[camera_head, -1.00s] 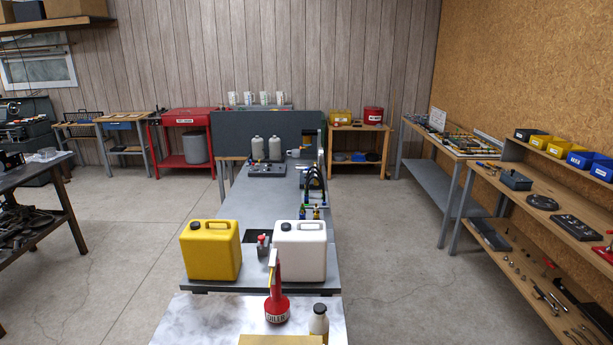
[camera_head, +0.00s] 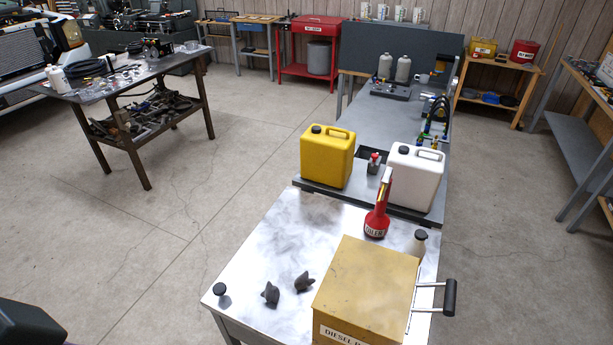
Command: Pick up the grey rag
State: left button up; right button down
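I cannot pick out a grey rag for certain. Two small dark grey lumps stand near the front of the shiny metal table (camera_head: 265,240): the left lump (camera_head: 271,293) and the right lump (camera_head: 304,281). Each has a pointed shape, and I cannot tell whether either is cloth. Neither of my grippers is in view.
A yellow box labelled "DIESEL" (camera_head: 365,285) covers the table's front right. A red oiler (camera_head: 377,215), a small bottle (camera_head: 418,243) and a dark-capped item (camera_head: 222,294) stand there too. Yellow (camera_head: 326,158) and white (camera_head: 413,178) jugs stand behind. Open floor (camera_head: 130,230) lies left.

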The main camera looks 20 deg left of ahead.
aim_at(271, 292)
jog(key=k+u, duration=0.1)
jog(key=u, duration=0.6)
